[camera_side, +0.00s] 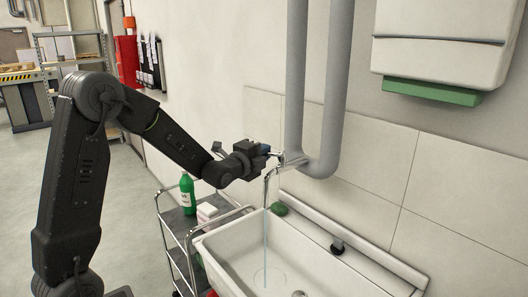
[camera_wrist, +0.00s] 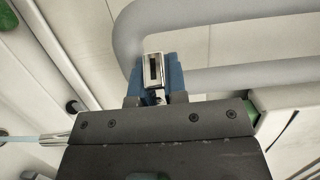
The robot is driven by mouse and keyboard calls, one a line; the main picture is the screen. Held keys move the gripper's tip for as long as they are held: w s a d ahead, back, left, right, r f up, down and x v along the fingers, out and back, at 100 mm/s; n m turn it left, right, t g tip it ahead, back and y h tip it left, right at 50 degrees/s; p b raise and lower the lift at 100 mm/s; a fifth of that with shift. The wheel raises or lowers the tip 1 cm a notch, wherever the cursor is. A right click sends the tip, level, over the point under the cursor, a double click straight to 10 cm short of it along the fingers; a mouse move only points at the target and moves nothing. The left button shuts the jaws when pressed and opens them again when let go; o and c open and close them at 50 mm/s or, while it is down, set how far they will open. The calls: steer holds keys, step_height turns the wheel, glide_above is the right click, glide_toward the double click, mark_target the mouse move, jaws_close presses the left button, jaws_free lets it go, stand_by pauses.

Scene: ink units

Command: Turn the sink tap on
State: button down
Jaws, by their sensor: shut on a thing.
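The chrome tap (camera_side: 292,160) is on the wall above the white sink (camera_side: 225,250). A thin pale-blue stream of water (camera_side: 266,235) falls from its spout into the basin. The stream also shows at the left of the wrist view (camera_wrist: 18,138), beside the spout tip (camera_wrist: 55,138). My gripper (camera_side: 268,150) is at the tap, above the spout. In the wrist view its blue fingers (camera_wrist: 158,78) are shut on the chrome tap lever (camera_wrist: 153,68), one on each side. The lever's lower part is hidden by my gripper body.
Grey pipes (camera_side: 335,90) run down the wall and bend close behind the tap. A white dispenser (camera_side: 440,45) hangs at upper right. A metal trolley (camera_side: 175,232) with a green bottle (camera_side: 187,195) stands left of the sink. A green soap (camera_side: 279,209) lies on the sink's rim.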

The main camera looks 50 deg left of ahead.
steer(key=shift+s+d+n+g+y, duration=0.2)
steer(key=shift+n+y, duration=0.2)
steer(key=shift+y, duration=0.2)
steer(key=shift+s+d+n+g+y, duration=0.1)
steer(key=shift+n+g+y, duration=0.1)
steer(key=shift+n+y, duration=0.3)
steer(key=c, duration=1.2)
jaws_free()
steer(key=shift+o, duration=0.2)
steer(key=v, duration=0.7)
steer(key=shift+s+d, duration=0.15)
steer(key=shift+s, duration=0.1)
